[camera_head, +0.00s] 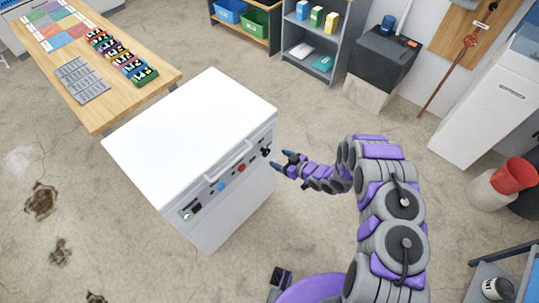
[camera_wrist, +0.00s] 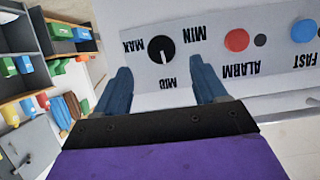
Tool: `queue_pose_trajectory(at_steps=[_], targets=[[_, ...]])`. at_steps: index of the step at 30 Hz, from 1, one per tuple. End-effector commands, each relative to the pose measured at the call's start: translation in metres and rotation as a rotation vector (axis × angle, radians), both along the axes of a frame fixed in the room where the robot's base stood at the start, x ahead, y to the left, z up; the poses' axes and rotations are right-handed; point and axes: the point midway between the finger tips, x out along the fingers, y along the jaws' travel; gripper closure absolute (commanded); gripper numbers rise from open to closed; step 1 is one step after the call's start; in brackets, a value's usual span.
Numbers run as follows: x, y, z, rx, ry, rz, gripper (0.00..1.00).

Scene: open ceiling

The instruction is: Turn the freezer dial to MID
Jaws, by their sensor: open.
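The white freezer (camera_head: 190,120) stands on the floor left of my arm, with a control panel on its front. The black dial (camera_head: 265,152) sits at the panel's right end. In the wrist view the dial (camera_wrist: 160,49) has MAX to its left, MIN to its right and MID below, all upside down. Its white pointer line points down in the picture, towards MID. My gripper (camera_head: 281,159) is open in front of the dial. In the wrist view my gripper's blue fingers (camera_wrist: 160,68) are spread on either side below the dial, with nothing between them; whether they touch the panel cannot be told.
A red button (camera_wrist: 236,40) labelled ALARM and a blue button (camera_wrist: 304,31) labelled FAST share the panel. A handle (camera_head: 232,158) runs along the lid's front edge. A wooden table (camera_head: 100,118) stands behind left.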

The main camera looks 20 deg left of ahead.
Motion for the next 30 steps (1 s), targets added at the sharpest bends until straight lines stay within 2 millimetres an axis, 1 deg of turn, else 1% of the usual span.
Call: queue_pose_trajectory(at_steps=[1, 6, 9, 12, 18, 25, 26, 30], targets=[[0.004, 0.011, -0.005, 0.002, -0.005, 0.004, 0.29], [0.014, 0.036, -0.018, -0.001, -0.001, 0.002, 0.29], [0.019, 0.049, -0.023, 0.002, -0.003, 0.002, 0.29], [0.023, 0.056, -0.026, 0.003, -0.001, 0.001, 0.29], [0.026, 0.062, -0.027, 0.001, -0.002, 0.0, 0.29], [0.026, 0.064, -0.028, -0.001, -0.002, 0.001, 0.29], [0.027, 0.064, -0.028, -0.001, -0.002, 0.0, 0.31], [0.026, 0.064, -0.028, -0.001, -0.002, 0.0, 0.44]])
